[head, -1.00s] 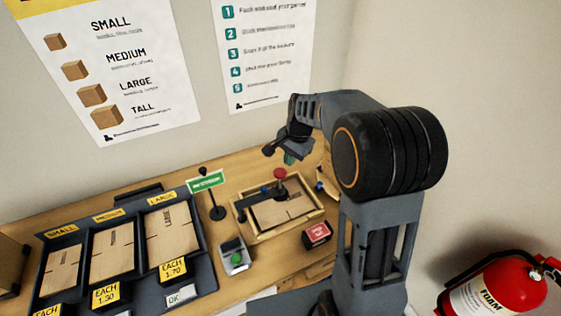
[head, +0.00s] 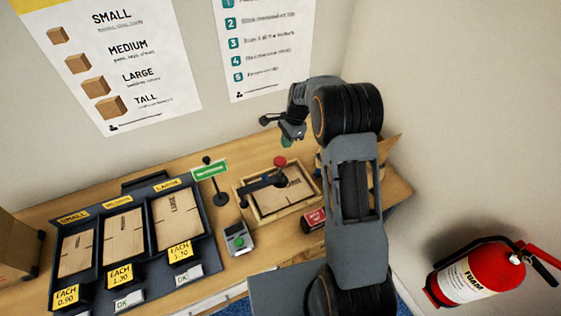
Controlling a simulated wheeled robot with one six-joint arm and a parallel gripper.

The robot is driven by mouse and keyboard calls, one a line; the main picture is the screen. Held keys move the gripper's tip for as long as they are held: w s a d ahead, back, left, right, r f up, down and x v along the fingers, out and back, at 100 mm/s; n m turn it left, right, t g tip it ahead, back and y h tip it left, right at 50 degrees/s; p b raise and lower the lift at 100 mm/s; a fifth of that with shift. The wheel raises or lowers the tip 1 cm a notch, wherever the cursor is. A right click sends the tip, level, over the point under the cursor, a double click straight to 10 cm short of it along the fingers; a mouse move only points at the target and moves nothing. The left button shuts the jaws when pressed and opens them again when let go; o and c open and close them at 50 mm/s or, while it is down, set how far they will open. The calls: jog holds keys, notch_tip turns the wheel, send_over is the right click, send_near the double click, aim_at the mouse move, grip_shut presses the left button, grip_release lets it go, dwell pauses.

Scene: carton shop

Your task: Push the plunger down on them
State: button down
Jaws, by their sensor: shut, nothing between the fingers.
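The plunger's red knob (head: 280,162) sits at the end of a dark bar (head: 262,182) over a wooden tray (head: 249,211). A flat brown carton (head: 295,193) lies in the tray under the bar. My gripper (head: 287,142) is shut and empty. In the picture it is just above and slightly right of the red knob, with a small gap between them. Its fingertips are small and partly hidden by the wrist, so their height over the knob is hard to judge.
A green sign on a stand (head: 209,170) and a small device with a green button (head: 238,240) stand left of the tray. A red box (head: 312,220) is at its front right. A dark rack of flat cartons (head: 205,238) fills the left. A fire extinguisher (head: 480,278) is at right.

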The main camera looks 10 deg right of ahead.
aim_at(281, 160)
jog(key=shift+b+x, duration=2.4)
jog(key=shift+x, duration=1.05)
